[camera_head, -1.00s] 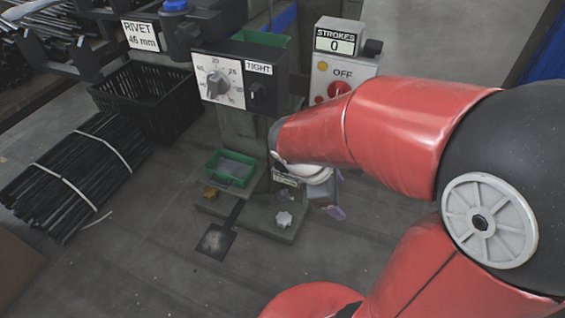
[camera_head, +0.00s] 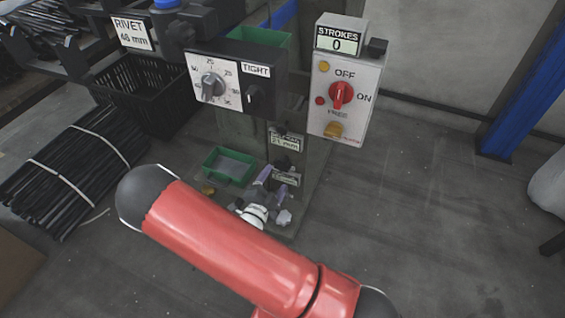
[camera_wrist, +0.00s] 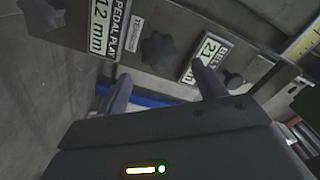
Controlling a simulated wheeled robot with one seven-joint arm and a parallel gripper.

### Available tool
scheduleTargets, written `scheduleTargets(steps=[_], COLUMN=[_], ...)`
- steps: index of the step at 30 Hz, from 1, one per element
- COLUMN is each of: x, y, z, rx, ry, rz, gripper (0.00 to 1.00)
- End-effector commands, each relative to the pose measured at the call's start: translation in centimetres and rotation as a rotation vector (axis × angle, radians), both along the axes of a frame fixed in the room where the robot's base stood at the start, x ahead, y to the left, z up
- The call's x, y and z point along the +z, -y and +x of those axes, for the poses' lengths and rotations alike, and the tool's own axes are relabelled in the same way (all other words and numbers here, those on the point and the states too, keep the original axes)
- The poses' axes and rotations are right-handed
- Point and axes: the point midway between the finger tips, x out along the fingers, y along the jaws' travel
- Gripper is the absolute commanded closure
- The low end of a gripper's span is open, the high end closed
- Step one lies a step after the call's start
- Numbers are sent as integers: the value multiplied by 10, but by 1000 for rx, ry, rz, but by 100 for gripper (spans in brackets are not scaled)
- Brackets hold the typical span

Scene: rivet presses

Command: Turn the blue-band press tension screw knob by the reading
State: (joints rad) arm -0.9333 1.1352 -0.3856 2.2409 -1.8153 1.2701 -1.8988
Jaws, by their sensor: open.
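The press (camera_head: 228,125) stands at the centre of the head view, with a blue cap (camera_head: 167,3) at top left. In the wrist view, a dark lobed knob (camera_wrist: 158,48) sits on the press plate between a "PEDAL PLAY 12 mm" plate (camera_wrist: 103,22) and a second reading plate (camera_wrist: 197,55) that seems to say belt, about 21 mm. A small label beside the knob is too blurred to read surely. My gripper (camera_wrist: 161,74) is open, its two fingers spread below the knob, apart from it. In the head view my gripper (camera_head: 275,177) is low at the press front, partly behind my arm.
A dial (camera_head: 213,83) and "TIGHT" switch are above. A strokes counter box (camera_head: 345,85) with a red switch stands right. A green tray (camera_head: 229,166) is left of my gripper. Another dark knob (camera_wrist: 232,80) is right of the fingers.

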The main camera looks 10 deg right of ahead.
Motion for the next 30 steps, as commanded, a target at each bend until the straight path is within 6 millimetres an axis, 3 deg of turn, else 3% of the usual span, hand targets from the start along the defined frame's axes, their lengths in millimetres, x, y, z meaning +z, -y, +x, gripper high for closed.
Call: scheduleTargets(steps=[16, 27, 30], x=[-3, -2, -2], y=[40, 44, 44], z=[57, 63, 63], rx=[11, 13, 13], ry=[-12, -12, -11], rz=[-18, -17, -17], gripper=[31, 31, 41])
